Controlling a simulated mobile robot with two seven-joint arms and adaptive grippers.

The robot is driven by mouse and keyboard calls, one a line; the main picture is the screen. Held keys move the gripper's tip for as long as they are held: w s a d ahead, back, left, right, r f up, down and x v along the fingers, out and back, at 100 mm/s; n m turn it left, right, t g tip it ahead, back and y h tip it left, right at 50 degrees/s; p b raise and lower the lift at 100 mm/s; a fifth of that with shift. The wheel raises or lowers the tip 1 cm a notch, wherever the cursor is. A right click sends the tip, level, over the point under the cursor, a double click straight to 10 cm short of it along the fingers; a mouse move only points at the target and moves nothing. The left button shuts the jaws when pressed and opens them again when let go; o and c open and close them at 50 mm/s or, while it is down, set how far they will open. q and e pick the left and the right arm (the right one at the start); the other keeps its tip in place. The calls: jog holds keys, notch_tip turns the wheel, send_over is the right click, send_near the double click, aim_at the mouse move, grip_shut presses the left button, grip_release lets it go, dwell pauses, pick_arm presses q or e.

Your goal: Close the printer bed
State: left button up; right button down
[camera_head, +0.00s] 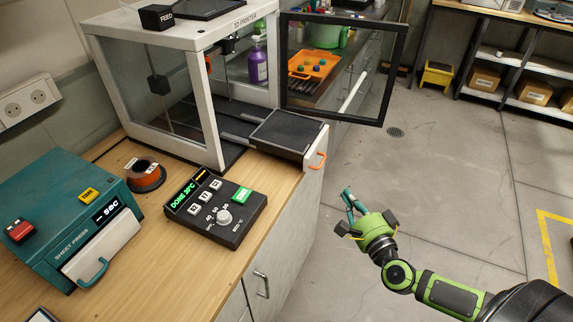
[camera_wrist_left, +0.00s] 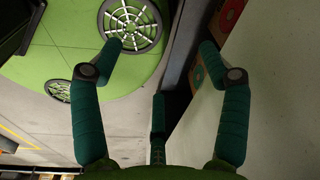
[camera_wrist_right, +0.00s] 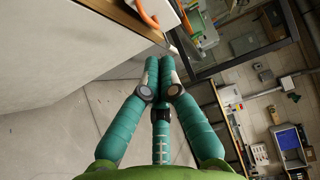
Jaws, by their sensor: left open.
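The 3D printer (camera_head: 190,38) stands on the bench with its framed glass door (camera_head: 340,68) swung open. Its dark bed (camera_head: 285,133) is slid out past the bench edge. The bed's white front panel carries an orange handle (camera_head: 317,161), which also shows in the right wrist view (camera_wrist_right: 146,14). My right gripper (camera_head: 348,205) is below and right of the handle, apart from it. In the right wrist view its fingertips (camera_wrist_right: 158,62) are together with nothing seen between them. My left gripper (camera_wrist_left: 160,45) shows only in the left wrist view, open and empty.
The open door hangs over the floor behind the bed. The floor right of the bench is clear.

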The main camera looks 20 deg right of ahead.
aim_at(273, 152)
jog(key=w, duration=0.8)
jog(key=w+a+p, duration=0.1)
jog(key=w, duration=0.3)
jog(key=shift+w+r, duration=0.15)
jog(key=shift+r, duration=0.05)
pick_arm(q)
jog(key=shift+s+d+r, duration=0.15)
jog(key=shift+d+r, duration=0.25)
jog(key=shift+r, duration=0.2)
pick_arm(e)
jog(key=shift+w+a, duration=0.25)
jog(key=shift+a, duration=0.05)
jog(key=shift+w+a, duration=0.2)
jog(key=shift+w, duration=0.15)
jog(key=w+a, duration=0.6)
jog(key=w+a+b, duration=0.1)
jog(key=w+a, duration=0.1)
jog(key=w, duration=0.2)
jog(key=shift+a, duration=0.4)
pick_arm(q)
jog(key=shift+f, duration=0.6)
pick_arm(e)
jog(key=shift+f, duration=0.1)
